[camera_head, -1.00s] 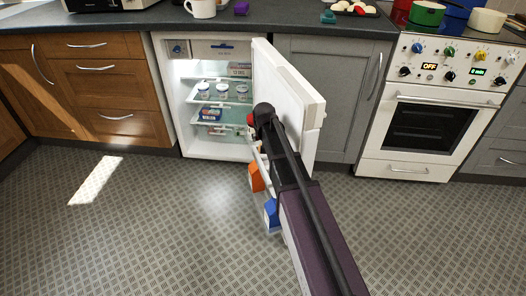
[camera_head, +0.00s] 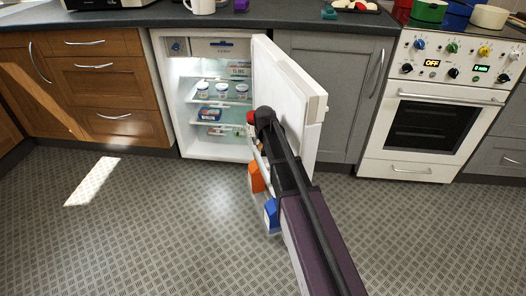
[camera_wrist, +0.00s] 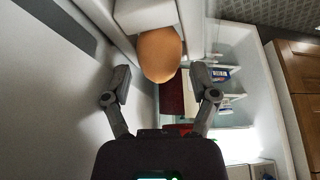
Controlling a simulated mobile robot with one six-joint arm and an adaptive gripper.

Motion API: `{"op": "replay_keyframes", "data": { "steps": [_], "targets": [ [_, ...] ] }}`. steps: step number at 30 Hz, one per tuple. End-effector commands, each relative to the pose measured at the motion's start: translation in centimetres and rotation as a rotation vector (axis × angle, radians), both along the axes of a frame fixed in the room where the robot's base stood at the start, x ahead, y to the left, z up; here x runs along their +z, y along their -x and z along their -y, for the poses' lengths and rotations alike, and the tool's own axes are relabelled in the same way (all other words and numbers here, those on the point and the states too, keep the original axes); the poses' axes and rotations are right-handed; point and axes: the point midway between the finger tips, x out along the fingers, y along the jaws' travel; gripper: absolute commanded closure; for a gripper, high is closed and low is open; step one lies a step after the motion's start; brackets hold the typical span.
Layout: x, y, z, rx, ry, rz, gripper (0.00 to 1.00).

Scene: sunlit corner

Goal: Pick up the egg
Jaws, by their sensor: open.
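A brown egg (camera_wrist: 160,55) shows at the top middle of the wrist view. It sits against a white block-shaped part (camera_wrist: 145,14) on the inner side of the open fridge door (camera_wrist: 55,110). My gripper (camera_wrist: 161,82) is open, with one finger on each side, just short of the egg. Nothing is between the fingers. In the head view my arm reaches to the inner side of the door (camera_head: 290,85), and I cannot make out the egg there.
The lit fridge (camera_head: 215,145) stands open, with jars (camera_head: 203,89) and a blue tub (camera_head: 209,114) on its shelves. An orange carton (camera_head: 256,177) and a blue carton (camera_head: 271,213) are beside my arm, low on the door. The floor in front is clear.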

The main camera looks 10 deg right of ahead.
Motion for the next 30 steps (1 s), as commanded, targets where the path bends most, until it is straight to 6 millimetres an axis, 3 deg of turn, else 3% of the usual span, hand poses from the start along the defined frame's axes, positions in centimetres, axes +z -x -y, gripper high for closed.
{"op": "replay_keyframes", "data": {
  "steps": [4, 23, 27, 30],
  "targets": [
    [-0.83, -0.35, 0.04, 0.0, 0.0, 0.0, 0.25],
    [-0.83, -0.38, 0.03, 0.0, 0.0, 0.0, 0.25],
    [-0.83, -0.38, 0.02, 0.0, 0.0, 0.0, 0.55],
    [-0.83, -0.37, 0.0, 0.0, 0.0, 0.0, 0.59]
  ]
}}
